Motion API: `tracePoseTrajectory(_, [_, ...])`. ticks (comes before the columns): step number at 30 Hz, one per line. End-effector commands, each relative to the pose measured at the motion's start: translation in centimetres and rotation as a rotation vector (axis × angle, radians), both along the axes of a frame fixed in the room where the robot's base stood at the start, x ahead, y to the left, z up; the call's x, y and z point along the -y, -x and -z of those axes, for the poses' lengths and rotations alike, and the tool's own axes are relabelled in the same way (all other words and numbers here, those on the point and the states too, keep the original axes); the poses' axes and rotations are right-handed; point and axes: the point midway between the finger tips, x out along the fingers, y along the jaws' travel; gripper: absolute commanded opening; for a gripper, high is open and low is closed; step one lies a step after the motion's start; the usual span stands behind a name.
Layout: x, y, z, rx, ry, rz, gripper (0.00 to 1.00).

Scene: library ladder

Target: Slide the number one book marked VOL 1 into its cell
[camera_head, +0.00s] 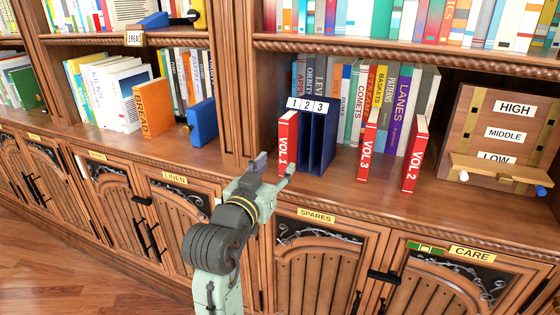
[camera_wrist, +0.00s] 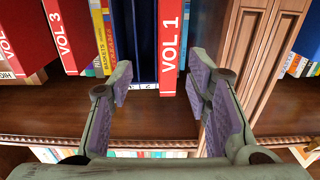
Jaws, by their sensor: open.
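The red VOL 1 book (camera_head: 287,142) stands upright at the left end of the blue holder (camera_head: 325,140), under label 1 of the strip marked 1 2 3 (camera_head: 307,104). Its white-lettered spine faces out, and how deep it sits is hard to tell. My gripper (camera_head: 274,165) is open and empty, low in front of the book. The fingers do not appear to touch the book.
Red books VOL 3 (camera_head: 367,140) and VOL 2 (camera_head: 415,155) stand to the right on the same shelf. A wooden HIGH/MIDDLE/LOW rack (camera_head: 497,140) is at far right. A wooden upright (camera_head: 230,90) is left of the holder. Bare shelf (camera_head: 340,180) lies in front.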

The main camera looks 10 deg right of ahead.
Motion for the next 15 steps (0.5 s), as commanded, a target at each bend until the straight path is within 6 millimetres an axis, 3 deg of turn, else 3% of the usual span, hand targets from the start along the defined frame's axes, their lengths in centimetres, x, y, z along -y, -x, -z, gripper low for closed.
tracePoseTrajectory(9, [-0.16,0.23,0.00,0.000,0.000,0.000,0.45])
tracePoseTrajectory(15, [-0.22,0.18,-0.04,0.035,-0.052,-0.001,0.31])
